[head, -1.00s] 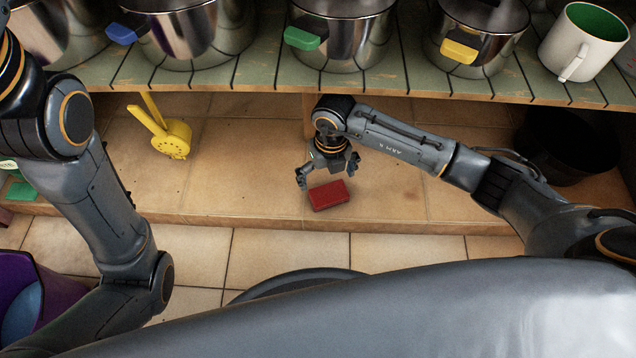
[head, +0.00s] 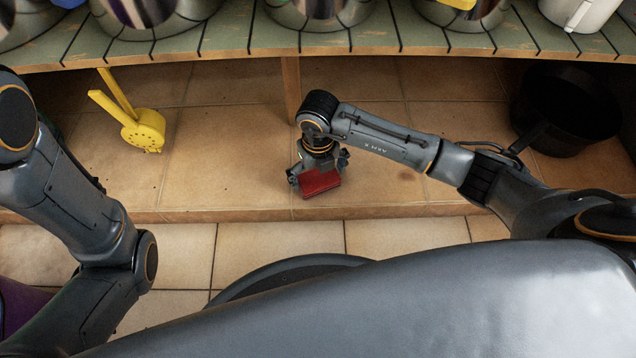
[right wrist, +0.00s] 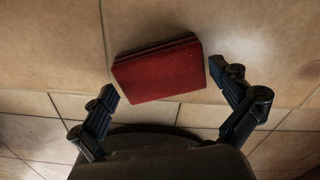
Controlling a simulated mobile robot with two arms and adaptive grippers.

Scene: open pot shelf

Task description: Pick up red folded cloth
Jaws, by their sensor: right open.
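The red folded cloth (head: 320,183) lies on the tiled lower ledge near its front edge. My right gripper (head: 319,178) is over it, with a finger on each side of the cloth. In the right wrist view the cloth (right wrist: 160,70) sits at and just beyond the fingertips. The right gripper (right wrist: 164,78) is open, with a gap between the cloth and its right finger; the left finger is close to the cloth's edge. My left arm shows at the left of the head view, but its gripper is out of view.
A green slatted shelf (head: 350,40) with several metal pots runs above the ledge. A yellow strainer (head: 145,130) is at the left under it. A black pot (head: 565,110) stands at the right. The ledge between strainer and cloth is clear.

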